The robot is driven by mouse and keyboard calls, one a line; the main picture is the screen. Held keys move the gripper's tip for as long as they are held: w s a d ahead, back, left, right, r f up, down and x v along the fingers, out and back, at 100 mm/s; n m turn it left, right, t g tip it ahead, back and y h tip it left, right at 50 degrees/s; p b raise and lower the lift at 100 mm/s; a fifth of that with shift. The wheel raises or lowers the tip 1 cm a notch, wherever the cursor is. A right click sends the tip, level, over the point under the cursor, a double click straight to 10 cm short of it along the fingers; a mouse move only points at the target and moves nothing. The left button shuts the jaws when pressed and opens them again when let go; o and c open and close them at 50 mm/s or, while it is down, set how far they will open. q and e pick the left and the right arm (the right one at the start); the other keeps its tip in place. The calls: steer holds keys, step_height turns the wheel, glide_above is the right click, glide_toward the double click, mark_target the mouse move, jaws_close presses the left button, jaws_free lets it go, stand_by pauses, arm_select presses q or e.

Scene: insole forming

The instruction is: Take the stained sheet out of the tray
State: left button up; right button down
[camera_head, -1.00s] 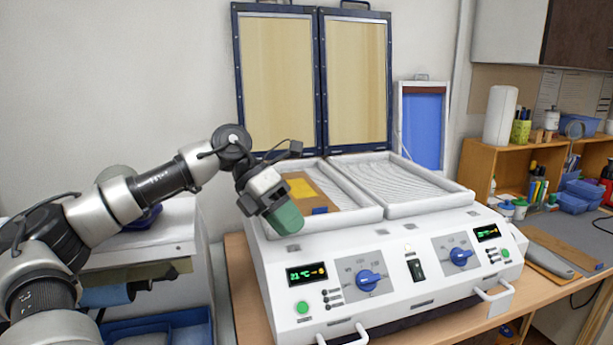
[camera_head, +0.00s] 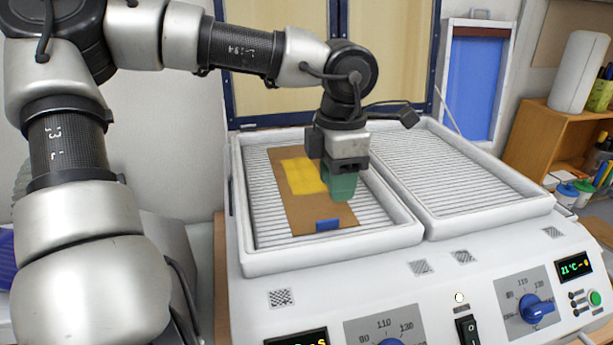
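A brown sheet (camera_head: 298,211) with a large yellow stain (camera_head: 303,176) lies in the left tray (camera_head: 250,258) of the white machine. A blue tab (camera_head: 327,225) sits at the sheet's near edge. My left gripper (camera_head: 340,190), with green fingers pointing down, is over the right part of the sheet and hides some of it. I cannot tell whether the fingers touch the sheet or how far apart they are. My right gripper is not in view.
The right tray (camera_head: 455,222) is empty, with a ribbed floor. Raised framed lids (camera_head: 431,60) stand behind the trays. The machine's front panel has blue knobs (camera_head: 534,308). A blue framed screen (camera_head: 474,85) and a wooden shelf (camera_head: 535,150) stand at the right.

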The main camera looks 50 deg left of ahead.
mark_target(333, 219)
arm_select(q)
steer(key=shift+s+f, duration=0.1)
steer(key=shift+f, duration=0.7)
steer(key=shift+a+f+p, duration=0.1)
steer(key=shift+f+p, duration=0.25)
step_height(333, 219, down, 4)
steer(key=shift+s+r+p, duration=0.15)
steer(key=shift+r+p, duration=0.05)
steer(key=shift+p, duration=0.65)
steer(key=shift+f, duration=0.5)
jaws_close()
